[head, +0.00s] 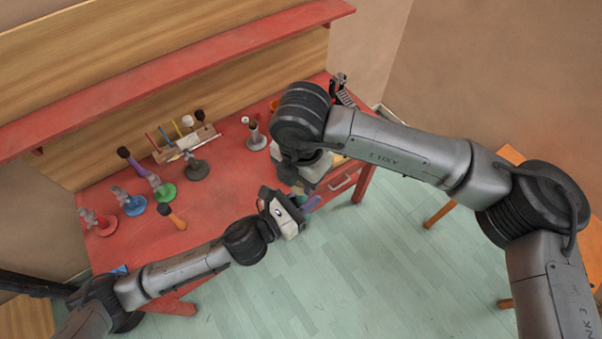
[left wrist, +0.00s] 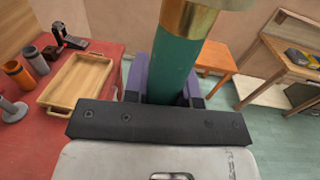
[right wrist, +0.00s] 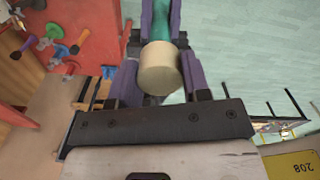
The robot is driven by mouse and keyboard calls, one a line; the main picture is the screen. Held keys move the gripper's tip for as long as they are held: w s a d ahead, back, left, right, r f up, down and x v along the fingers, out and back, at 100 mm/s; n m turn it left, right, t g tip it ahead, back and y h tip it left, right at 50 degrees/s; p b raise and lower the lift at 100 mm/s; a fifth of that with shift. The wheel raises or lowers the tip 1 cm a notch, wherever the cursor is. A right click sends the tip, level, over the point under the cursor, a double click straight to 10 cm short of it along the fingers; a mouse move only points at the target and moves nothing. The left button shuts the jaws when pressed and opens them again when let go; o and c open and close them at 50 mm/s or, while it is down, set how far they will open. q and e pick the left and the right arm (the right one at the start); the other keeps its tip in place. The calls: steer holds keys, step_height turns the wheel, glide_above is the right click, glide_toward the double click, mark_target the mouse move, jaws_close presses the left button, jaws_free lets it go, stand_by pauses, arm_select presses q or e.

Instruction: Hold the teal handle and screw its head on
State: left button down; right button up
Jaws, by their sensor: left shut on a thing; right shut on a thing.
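The teal handle (left wrist: 173,65) rises between the purple finger pads of my left gripper (head: 306,203), which is shut on it. A brass collar (left wrist: 190,20) tops the handle, and a tan edge (left wrist: 235,4) shows just above it at the frame's top. My right gripper (right wrist: 158,88) is shut on a cream cylindrical head (right wrist: 160,70). In the right wrist view the teal handle (right wrist: 160,22) lies beyond the head, roughly in line with it, between the left gripper's purple fingers. The head hides the joint there, so I cannot tell how far it is seated.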

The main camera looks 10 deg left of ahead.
steer(key=m, duration=0.9)
steer(key=shift+m, duration=0.3)
steer(key=o, duration=1)
step_height(320, 180, up, 12)
steer(key=shift+s, duration=0.1)
